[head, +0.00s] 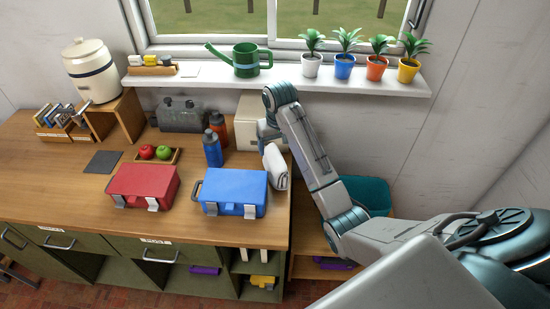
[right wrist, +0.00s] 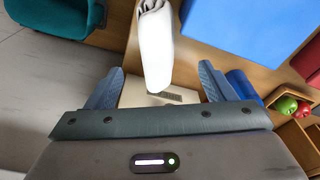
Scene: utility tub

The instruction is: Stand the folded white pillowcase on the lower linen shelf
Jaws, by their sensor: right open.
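The folded white pillowcase (head: 275,166) stands on edge on the counter, beside the blue case's right end. It also shows in the right wrist view (right wrist: 155,40), where its near end reaches toward the gap between my fingers. My right gripper (head: 268,138) is just behind the pillowcase in the head view, partly hidden by its own arm. In the right wrist view my right gripper (right wrist: 162,82) is open, with a finger on each side and nothing clearly held. I cannot tell which shelf is the lower linen shelf. My left gripper is not in view.
A blue case (head: 233,188) and a red case (head: 142,182) sit on the counter. Blue and orange bottles stand behind them. Open cubbies (head: 258,262) are below the counter's front. A teal tub (head: 370,194) is at right, partly behind my arm. Potted plants line the sill.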

